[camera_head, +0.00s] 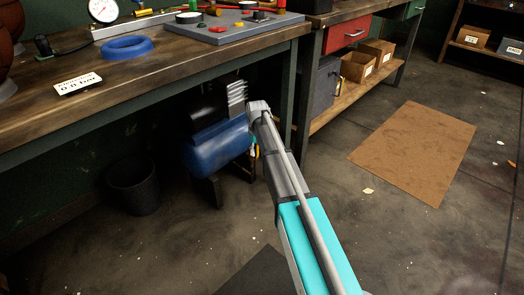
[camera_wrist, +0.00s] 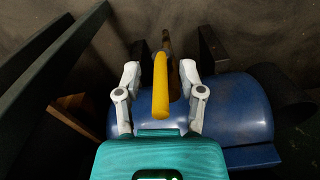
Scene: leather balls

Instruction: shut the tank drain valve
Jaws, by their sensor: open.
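The blue tank (camera_head: 215,142) stands on the floor under the workbench, partly hidden by my arm. In the wrist view the tank (camera_wrist: 238,108) fills the middle right. A yellow lever handle (camera_wrist: 161,88), which looks like the drain valve's, points toward the camera. A brass-coloured valve part (camera_wrist: 167,40) shows beyond it, and a bit of yellow (camera_head: 256,150) shows beside my arm in the head view. My gripper (camera_wrist: 161,62) is open, with one finger on each side of the lever and visible gaps. Contact farther down and the valve's exact position cannot be told.
The workbench (camera_head: 100,110) overhangs the tank, and its dark leg (camera_head: 288,100) stands close to my arm. A black bin (camera_head: 134,185) is left of the tank. Dark frame bars (camera_wrist: 50,75) lie left of my gripper. A cardboard sheet (camera_head: 415,150) lies on open floor.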

